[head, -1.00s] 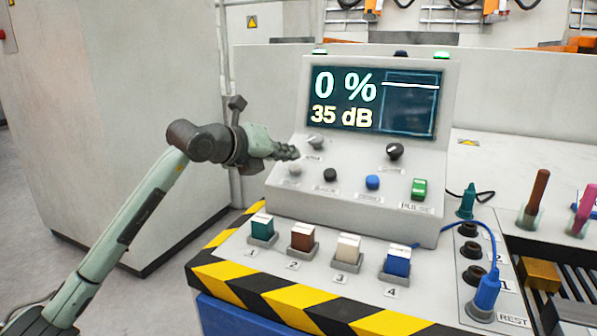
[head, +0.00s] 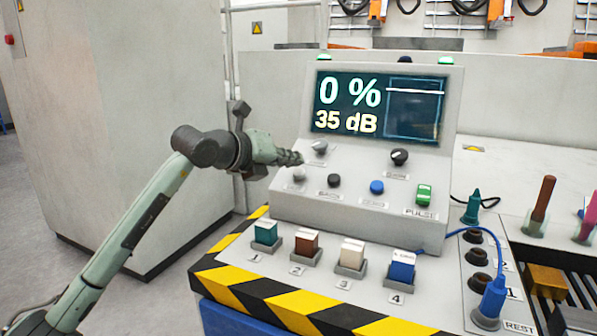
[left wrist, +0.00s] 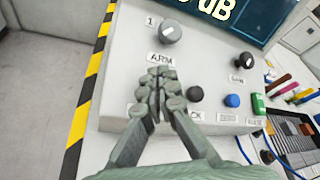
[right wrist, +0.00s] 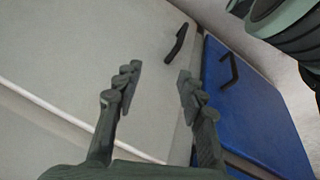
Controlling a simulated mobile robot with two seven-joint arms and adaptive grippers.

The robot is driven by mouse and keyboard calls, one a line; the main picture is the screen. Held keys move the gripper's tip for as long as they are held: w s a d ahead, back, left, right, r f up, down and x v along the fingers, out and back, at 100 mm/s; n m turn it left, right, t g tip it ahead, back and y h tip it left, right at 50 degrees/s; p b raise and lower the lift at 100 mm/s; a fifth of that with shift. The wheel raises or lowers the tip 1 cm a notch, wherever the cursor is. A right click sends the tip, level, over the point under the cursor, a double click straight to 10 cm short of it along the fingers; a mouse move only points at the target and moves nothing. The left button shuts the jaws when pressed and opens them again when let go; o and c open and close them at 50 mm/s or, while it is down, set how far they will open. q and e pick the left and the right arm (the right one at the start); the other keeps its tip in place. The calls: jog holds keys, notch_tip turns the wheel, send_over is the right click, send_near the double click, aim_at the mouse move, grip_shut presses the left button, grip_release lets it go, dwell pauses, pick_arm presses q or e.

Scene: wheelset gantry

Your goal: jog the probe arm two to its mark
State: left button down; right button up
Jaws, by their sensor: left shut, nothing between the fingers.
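The sloped console (head: 300,204) carries a screen (head: 380,105) reading 0 % and 35 dB. A grey ARM knob (head: 319,147) also shows in the left wrist view (left wrist: 171,32), with a 1 at its upper left. Below it are a pale button (head: 298,175), a black button (head: 334,181) and a blue button (head: 376,187). My left gripper (head: 298,158) is shut and empty just above the pale button. In the left wrist view its fingertips (left wrist: 161,76) lie below the ARM label and hide that button; contact cannot be told. My right gripper (right wrist: 157,72) is open and empty.
A GAIN knob (head: 399,157) and green PULSE switch (head: 424,194) are at the console's right. Four coloured blocks sit in front, above a striped edge (head: 290,305). Probes and sockets (head: 477,256) stand at right. My right gripper faces a grey panel and blue panel (right wrist: 235,95).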

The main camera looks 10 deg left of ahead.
dwell(0.6)
pick_arm(q)
jog(key=shift+w+f+b, duration=0.2)
jog(key=shift+f+b, duration=0.15)
